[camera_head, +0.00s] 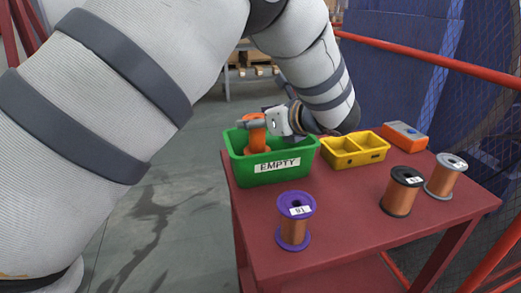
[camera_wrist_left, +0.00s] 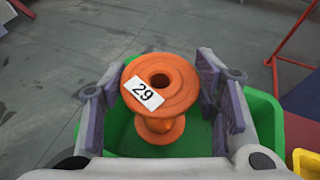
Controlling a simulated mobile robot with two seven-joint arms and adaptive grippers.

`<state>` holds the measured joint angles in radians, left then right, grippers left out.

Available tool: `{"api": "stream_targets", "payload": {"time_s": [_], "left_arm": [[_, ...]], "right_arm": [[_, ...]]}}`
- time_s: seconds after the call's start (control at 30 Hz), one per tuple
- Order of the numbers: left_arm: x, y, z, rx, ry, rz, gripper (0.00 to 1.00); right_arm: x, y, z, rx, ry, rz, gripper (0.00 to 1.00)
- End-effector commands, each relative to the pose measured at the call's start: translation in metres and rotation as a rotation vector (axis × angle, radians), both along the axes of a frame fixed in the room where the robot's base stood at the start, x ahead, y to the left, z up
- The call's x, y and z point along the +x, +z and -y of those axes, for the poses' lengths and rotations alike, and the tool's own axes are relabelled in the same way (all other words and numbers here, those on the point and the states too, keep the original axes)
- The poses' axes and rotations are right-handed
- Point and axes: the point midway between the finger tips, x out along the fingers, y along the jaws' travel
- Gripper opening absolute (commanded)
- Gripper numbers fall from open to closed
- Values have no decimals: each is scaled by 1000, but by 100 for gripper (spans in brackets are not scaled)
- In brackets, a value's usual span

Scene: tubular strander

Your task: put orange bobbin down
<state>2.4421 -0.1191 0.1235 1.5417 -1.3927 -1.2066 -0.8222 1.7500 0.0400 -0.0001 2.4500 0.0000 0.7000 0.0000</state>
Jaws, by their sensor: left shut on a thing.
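The orange bobbin (camera_head: 257,137) is upright at the green bin (camera_head: 270,173) labelled EMPTY, on the red table. In the left wrist view the bobbin (camera_wrist_left: 160,88) carries a white label 29 and sits between the fingers, with the green bin (camera_wrist_left: 262,115) around and below it. My left gripper (camera_head: 262,122) is shut on the bobbin, reaching in over the bin from the right. I cannot tell whether the bobbin touches the bin floor. My right gripper is not in view.
On the red table (camera_head: 340,225) stand a purple bobbin (camera_head: 294,225), a black bobbin (camera_head: 399,194) and a grey bobbin (camera_head: 443,179). A yellow tray (camera_head: 353,150) is beside the bin, with an orange-and-grey box (camera_head: 404,134) behind. A red rail (camera_head: 430,57) runs behind the table.

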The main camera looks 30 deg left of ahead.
Motion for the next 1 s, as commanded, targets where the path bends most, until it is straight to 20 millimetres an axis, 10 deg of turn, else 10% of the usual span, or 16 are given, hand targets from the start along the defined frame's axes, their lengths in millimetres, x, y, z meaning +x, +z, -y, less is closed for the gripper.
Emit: {"api": "stream_targets", "payload": {"time_s": [0.27, 0.67, 0.7, 0.77, 1.0], "left_arm": [[0, -47, 0, -1, 1, 2, 27], [0, -56, 0, 2, 0, 1, 27], [0, -56, 0, 0, 1, 2, 60], [0, -56, 0, 0, 1, 2, 73], [0, -55, 0, 0, 1, 2, 75]], "right_arm": [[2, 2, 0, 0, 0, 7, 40], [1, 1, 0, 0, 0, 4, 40], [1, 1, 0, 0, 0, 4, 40], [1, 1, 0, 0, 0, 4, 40], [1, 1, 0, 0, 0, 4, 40]]}}
